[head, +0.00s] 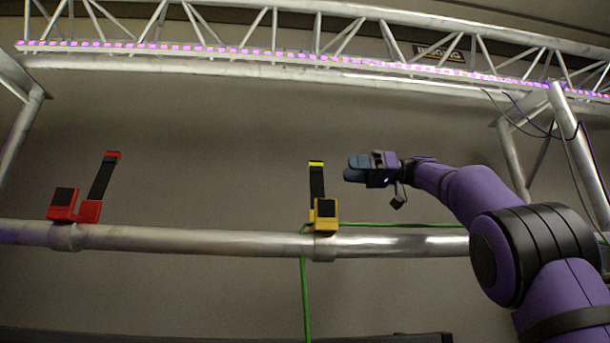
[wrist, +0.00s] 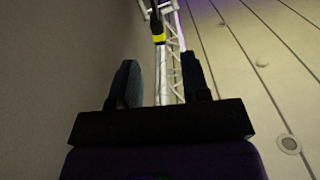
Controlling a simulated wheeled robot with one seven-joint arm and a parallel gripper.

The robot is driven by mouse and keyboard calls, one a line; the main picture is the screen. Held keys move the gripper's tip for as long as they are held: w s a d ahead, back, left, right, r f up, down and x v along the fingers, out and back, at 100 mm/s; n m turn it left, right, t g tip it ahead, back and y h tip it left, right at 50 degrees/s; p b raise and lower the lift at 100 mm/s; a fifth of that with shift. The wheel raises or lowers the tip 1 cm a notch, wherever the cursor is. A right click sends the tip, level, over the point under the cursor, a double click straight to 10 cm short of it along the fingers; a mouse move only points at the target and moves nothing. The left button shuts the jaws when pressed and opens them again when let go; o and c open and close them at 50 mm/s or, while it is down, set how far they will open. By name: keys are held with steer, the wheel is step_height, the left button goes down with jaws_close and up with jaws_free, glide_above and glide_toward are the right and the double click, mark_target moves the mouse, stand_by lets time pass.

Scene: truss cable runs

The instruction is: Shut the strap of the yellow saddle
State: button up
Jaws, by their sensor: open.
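The yellow saddle (head: 326,222) sits on the lower horizontal pipe (head: 400,244). Its black strap (head: 317,184) stands up from it, open, with a yellow tip (head: 316,163). My gripper (head: 352,169) is just right of the strap's upper part in the head view, apart from it, pointing left. In the wrist view my gripper (wrist: 160,75) is open and empty. There the yellow tip (wrist: 159,38) shows beyond the fingers, roughly in line with the gap between them.
A green cable (head: 385,225) runs from the right to the yellow saddle and hangs down (head: 306,290) below the pipe. A red saddle (head: 75,208) with its strap (head: 101,178) raised is on the pipe at left. A lit truss (head: 300,56) spans above.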

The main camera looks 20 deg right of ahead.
mark_target(310, 174)
steer(key=a, duration=0.3)
steer(key=w+a, duration=0.1)
steer(key=a, duration=0.3)
steer(key=w+a, duration=0.1)
steer(key=a, duration=0.2)
steer(key=shift+w+a, duration=0.2)
steer(key=shift+a, duration=0.1)
jaws_close()
